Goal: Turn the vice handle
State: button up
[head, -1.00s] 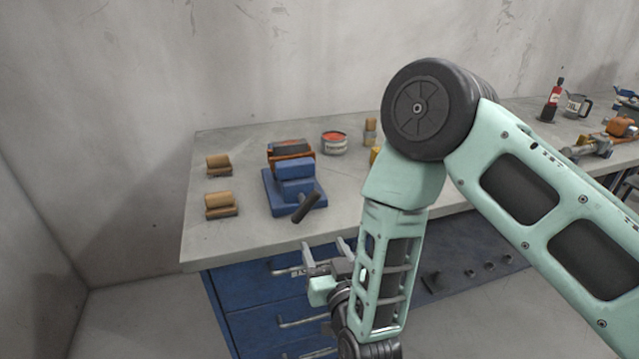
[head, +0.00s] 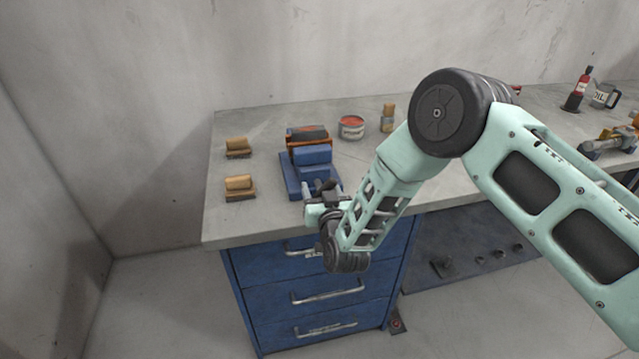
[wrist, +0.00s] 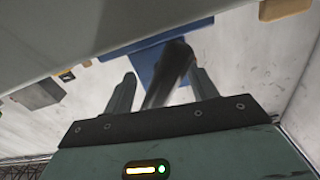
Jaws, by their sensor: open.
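The blue vice (head: 290,178) stands near the front edge of the workbench, with an orange and dark piece at its back. Its dark handle (head: 325,185) is largely hidden by my gripper (head: 322,191) in the head view. In the wrist view the handle (wrist: 174,66) runs as a dark bar between the two spread fingers of my gripper (wrist: 163,78), with gaps on both sides near the tips. The blue vice base (wrist: 148,56) shows behind it. My gripper is open around the handle, and I cannot tell whether either finger touches it.
Two wooden blocks (head: 238,147) (head: 239,187) lie left of the vice on the grey workbench (head: 226,220). A tin with red contents (head: 352,127) and a tan-topped container (head: 388,118) stand right of it. Blue drawers with handles (head: 325,291) are below the gripper.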

jog(key=shift+w+a, duration=0.2)
jog(key=shift+w, duration=0.45)
grip_shut()
jog(key=shift+d+f, duration=0.1)
jog(key=shift+f, duration=0.05)
dwell(0.9)
grip_release()
jog(key=shift+s, duration=0.15)
jog(key=b+v, duration=0.4)
jog(key=v, duration=1.3)
